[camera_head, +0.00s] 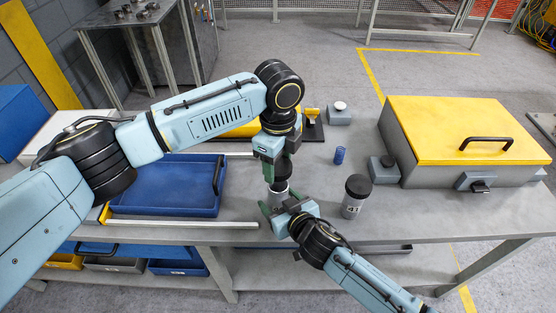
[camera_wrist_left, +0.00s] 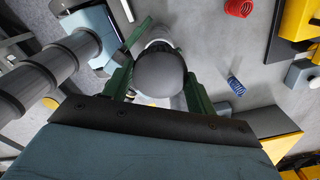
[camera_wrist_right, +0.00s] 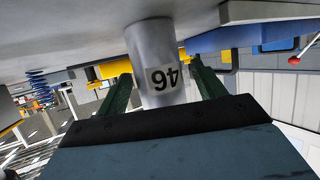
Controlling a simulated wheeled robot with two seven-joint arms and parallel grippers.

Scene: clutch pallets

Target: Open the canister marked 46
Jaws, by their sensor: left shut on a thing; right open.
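The canister marked 46 (camera_wrist_right: 158,62) is a silver-grey cylinder standing on the table. Its number shows upside down in the right wrist view. In the head view its body (camera_head: 279,187) shows between my two grippers. My left gripper (camera_head: 281,172) comes from above and is shut on its dark round lid (camera_wrist_left: 160,74). I cannot tell whether the lid sits on the canister or is just clear of it. My right gripper (camera_head: 277,202) is open, low at the canister, with one finger on each side of the body. It also shows in the right wrist view (camera_wrist_right: 166,92).
A canister marked 41 (camera_head: 354,198) with a black lid stands to the right. A blue coil (camera_head: 339,156) stands behind it. A blue tray (camera_head: 165,202) lies to the left. A grey case with a yellow lid (camera_head: 455,125) takes up the table's right side.

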